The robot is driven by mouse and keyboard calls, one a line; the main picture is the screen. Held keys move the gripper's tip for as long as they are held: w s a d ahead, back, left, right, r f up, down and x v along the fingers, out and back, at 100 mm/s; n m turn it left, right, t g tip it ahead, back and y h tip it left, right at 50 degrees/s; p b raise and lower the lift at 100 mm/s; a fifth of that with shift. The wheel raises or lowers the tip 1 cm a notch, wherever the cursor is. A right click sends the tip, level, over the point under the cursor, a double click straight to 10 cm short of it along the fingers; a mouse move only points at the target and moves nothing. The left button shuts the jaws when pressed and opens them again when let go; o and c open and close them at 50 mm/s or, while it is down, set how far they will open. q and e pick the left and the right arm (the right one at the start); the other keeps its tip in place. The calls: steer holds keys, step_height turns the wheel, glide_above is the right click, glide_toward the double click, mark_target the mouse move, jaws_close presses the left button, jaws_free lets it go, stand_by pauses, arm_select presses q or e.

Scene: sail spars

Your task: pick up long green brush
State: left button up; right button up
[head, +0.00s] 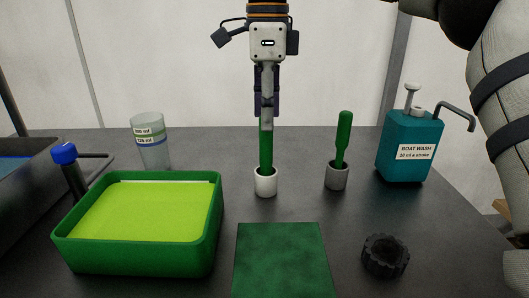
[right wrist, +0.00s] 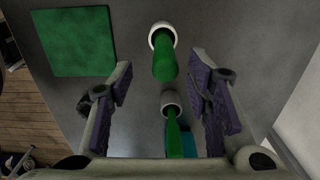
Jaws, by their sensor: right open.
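A green brush handle (head: 266,150) stands upright in a white cup (head: 265,183); its top is hidden behind my right gripper (head: 267,125). A second green brush (head: 343,138) leans slightly in a grey cup (head: 337,177) to the right. I cannot tell for sure which brush is longer. My right gripper is open, pointing down at the white cup's brush. In the right wrist view that green handle (right wrist: 165,66) lies between the spread fingers in the picture, with no visible grip on it. My left gripper is not in view.
A green mat (head: 282,260) lies in front. A black knobbly ring (head: 385,256) and teal boat wash pump (head: 407,148) are at right.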

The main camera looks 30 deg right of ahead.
mark_target(266, 138)
steer(key=f, duration=0.6)
steer(key=shift+w+d, duration=0.1)
steer(key=shift+w, duration=0.1)
jaws_close()
